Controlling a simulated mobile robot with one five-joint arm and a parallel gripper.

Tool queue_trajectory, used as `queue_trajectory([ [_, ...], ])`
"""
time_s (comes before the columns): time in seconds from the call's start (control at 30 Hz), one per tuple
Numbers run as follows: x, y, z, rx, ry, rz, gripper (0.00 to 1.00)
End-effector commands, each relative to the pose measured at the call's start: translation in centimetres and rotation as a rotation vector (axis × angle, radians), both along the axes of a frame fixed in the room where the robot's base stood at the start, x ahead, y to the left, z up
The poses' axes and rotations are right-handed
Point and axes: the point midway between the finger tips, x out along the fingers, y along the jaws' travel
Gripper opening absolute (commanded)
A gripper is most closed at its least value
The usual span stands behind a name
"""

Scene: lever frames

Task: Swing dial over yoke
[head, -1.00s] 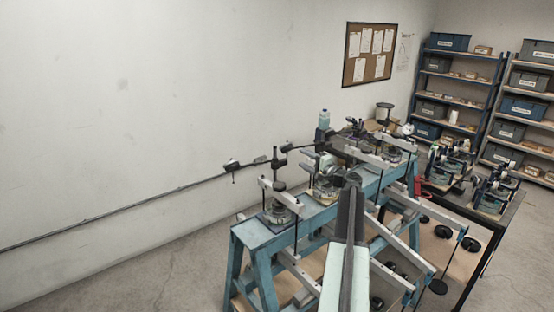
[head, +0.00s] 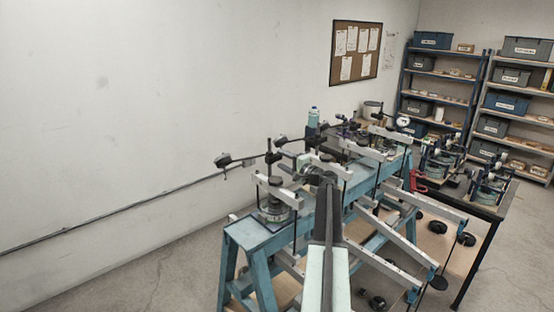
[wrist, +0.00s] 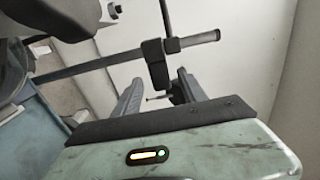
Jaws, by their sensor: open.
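A round white-faced dial (head: 403,121) shows at the far end of the blue bench in the head view. Nearer, a dark block (head: 222,160) sits on the left end of a thin rod; I cannot tell whether it is a dial seen edge-on. I cannot single out the yoke among the grey lever beams (head: 277,190). My gripper (wrist: 160,95) is open in the wrist view, its two fingers apart. A black clamp block (wrist: 155,62) on a bar lies beyond and between the fingertips; contact is unclear.
The blue bench (head: 245,234) carries several lever stations with posts and hanging weights. A dark table (head: 505,205) with more fixtures stands at the right, with shelves (head: 436,85) behind. A bottle (head: 313,118) stands at the back. The floor at left is clear.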

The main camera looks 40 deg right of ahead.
Motion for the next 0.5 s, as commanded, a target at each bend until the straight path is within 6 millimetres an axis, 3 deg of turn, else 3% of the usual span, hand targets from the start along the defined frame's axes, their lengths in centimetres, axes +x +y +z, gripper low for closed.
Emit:
queue_trajectory([
  [0.2,3.6,-0.7,0.0,0.000,0.000,-0.004,0.49],
  [0.47,3.8,-0.7,0.0,0.000,0.000,-0.006,0.49],
  [0.5,3.8,-0.7,0.0,0.000,0.000,-0.006,0.41],
])
